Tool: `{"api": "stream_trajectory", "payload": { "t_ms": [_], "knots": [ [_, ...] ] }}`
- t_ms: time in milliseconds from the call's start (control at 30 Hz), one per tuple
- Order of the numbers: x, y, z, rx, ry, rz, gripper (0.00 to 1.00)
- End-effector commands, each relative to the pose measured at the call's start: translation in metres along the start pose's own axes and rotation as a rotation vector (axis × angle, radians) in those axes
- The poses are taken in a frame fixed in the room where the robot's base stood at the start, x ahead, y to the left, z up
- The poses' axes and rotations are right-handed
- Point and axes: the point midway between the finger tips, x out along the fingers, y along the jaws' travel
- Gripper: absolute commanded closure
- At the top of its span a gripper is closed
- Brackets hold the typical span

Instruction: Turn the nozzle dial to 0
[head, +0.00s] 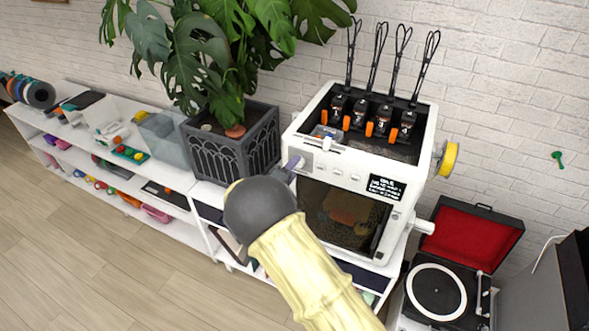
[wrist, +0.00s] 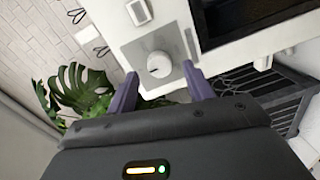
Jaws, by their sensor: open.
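The nozzle dial (wrist: 159,64) is a round white knob on a grey plate at the printer's front corner, in the wrist view. Its setting cannot be read. My gripper (wrist: 160,71) is open, with one purple finger on either side of the dial. Whether the fingers touch it cannot be told. The white printer (head: 425,150) stands on a low white shelf in the head view. There my gripper (head: 297,161) is at the left end of its front panel and hides the dial. A small black display (head: 386,187) sits on the printer front, its text too small to read.
A large leafy plant in a dark planter (head: 262,150) stands close at the printer's left. Black wire loops (head: 379,50) rise from the printer top. A yellow spool (head: 449,158) sticks out at its right. A record player (head: 437,291) stands lower right.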

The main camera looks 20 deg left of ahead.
Motion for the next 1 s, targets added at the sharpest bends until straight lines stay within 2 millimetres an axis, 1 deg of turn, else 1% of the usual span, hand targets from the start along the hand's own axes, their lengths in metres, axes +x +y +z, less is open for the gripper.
{"api": "stream_trajectory", "payload": {
  "t_ms": [67,500,700,833,1000],
  "knots": [
    [-0.015,-0.004,-0.001,0.001,0.004,-0.001,0.48],
    [-0.103,-0.004,0.000,0.001,0.005,-0.001,0.48],
    [-0.139,-0.004,0.000,0.000,0.003,-0.002,0.48],
    [-0.151,-0.002,0.000,-0.001,0.002,-0.001,0.48],
    [-0.154,-0.001,0.001,-0.001,0.000,-0.001,0.48]
  ]
}}
